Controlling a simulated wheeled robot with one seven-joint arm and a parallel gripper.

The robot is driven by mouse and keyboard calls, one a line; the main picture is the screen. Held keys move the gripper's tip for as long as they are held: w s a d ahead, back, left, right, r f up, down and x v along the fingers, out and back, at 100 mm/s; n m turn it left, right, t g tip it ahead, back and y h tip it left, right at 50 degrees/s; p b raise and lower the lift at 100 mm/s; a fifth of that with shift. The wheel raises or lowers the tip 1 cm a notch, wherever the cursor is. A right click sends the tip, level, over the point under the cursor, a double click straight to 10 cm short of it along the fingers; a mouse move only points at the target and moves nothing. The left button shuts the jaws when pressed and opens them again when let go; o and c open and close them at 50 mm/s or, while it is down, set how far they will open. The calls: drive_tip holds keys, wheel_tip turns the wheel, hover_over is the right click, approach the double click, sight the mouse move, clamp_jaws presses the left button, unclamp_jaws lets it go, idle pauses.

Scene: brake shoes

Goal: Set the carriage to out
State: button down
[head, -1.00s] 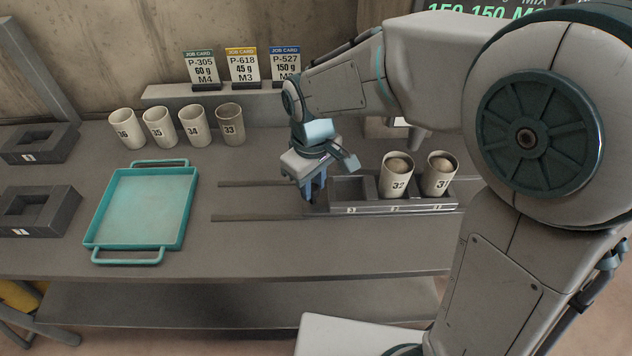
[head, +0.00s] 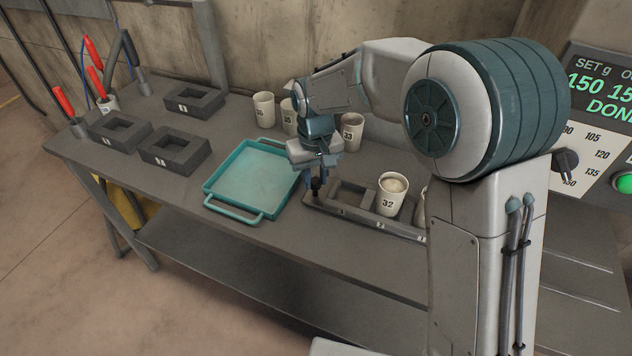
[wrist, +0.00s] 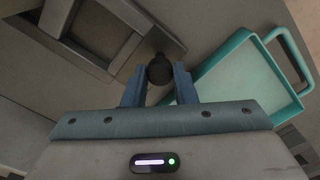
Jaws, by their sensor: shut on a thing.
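The carriage (head: 350,213) is a long dark grey block with pockets, lying on the bench in front of me. Its left pocket is empty. Cup 32 (head: 390,198) stands upright in it with light contents, and another cup (head: 421,208) is mostly hidden behind my arm. My gripper (head: 316,188) points down at the carriage's left end. In the wrist view its blue fingers stand either side of a dark round knob (wrist: 160,70) and are shut on it. The rails under the carriage are not clearly visible.
A teal tray (head: 250,182) lies just left of the carriage's left end, close to my gripper. Cups, including 33 (head: 352,132), stand behind. Dark grey blocks (head: 176,148) sit further left. A control panel (head: 598,130) is at the right.

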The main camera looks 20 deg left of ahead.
drive_tip(key=shift+a, duration=0.4)
drive_tip(key=shift+r, duration=0.1)
drive_tip(key=c, duration=1.2)
unclamp_jaws()
drive_tip(key=shift+a, duration=0.25)
drive_tip(key=shift+o, duration=0.2)
drive_tip(key=shift+d, duration=0.2)
wheel_tip(320, 180, up, 14)
drive_tip(key=shift+a, duration=0.1)
